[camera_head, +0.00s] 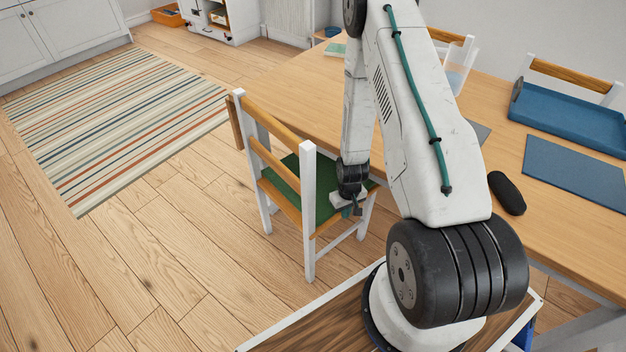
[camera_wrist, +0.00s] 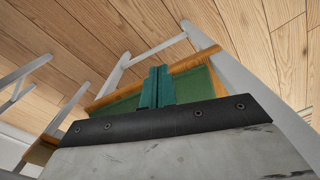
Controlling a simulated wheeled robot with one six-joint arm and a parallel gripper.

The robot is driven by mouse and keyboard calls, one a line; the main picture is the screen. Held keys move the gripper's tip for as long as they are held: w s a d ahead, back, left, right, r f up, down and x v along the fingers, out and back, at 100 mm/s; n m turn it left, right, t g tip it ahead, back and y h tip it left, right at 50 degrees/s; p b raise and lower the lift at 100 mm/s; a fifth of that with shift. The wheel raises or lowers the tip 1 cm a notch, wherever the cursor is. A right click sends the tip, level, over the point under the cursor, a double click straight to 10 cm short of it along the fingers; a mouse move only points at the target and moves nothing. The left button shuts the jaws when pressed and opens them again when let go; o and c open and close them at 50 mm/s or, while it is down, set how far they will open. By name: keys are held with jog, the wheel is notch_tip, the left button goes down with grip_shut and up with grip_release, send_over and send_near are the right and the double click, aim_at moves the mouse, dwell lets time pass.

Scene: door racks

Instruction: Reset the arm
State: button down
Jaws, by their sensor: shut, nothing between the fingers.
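My white arm rises from its base at the lower right of the head view and folds over the table edge. The forearm hangs down, and my gripper (camera_head: 352,211) is low by the seat of a white and wood chair with a green seat (camera_head: 290,175). In the wrist view the two teal fingers of my gripper (camera_wrist: 157,86) are together with nothing between them. The chair's green seat (camera_wrist: 198,84) shows behind the fingers. I cannot tell whether the gripper touches the chair.
The wooden table (camera_head: 290,95) fills the right side, with a blue tray (camera_head: 570,115), a blue mat (camera_head: 575,172) and a black case (camera_head: 507,193). More chairs (camera_head: 570,72) stand behind it. A striped rug (camera_head: 120,120) lies left. The floor (camera_head: 150,270) at lower left is clear.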

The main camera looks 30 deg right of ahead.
jog(key=s+a+r, duration=0.5)
jog(key=s+r, duration=0.1)
jog(key=r, duration=1.1)
jog(key=s+a+r+t, duration=0.1)
jog(key=s+a+r, duration=0.4)
jog(key=r, duration=1.3)
jog(key=s+a+r+n, duration=0.1)
jog(key=s+a+r, duration=0.5)
jog(key=r, duration=1.2)
jog(key=shift+s+r, duration=0.2)
jog(key=shift+s, duration=0.95)
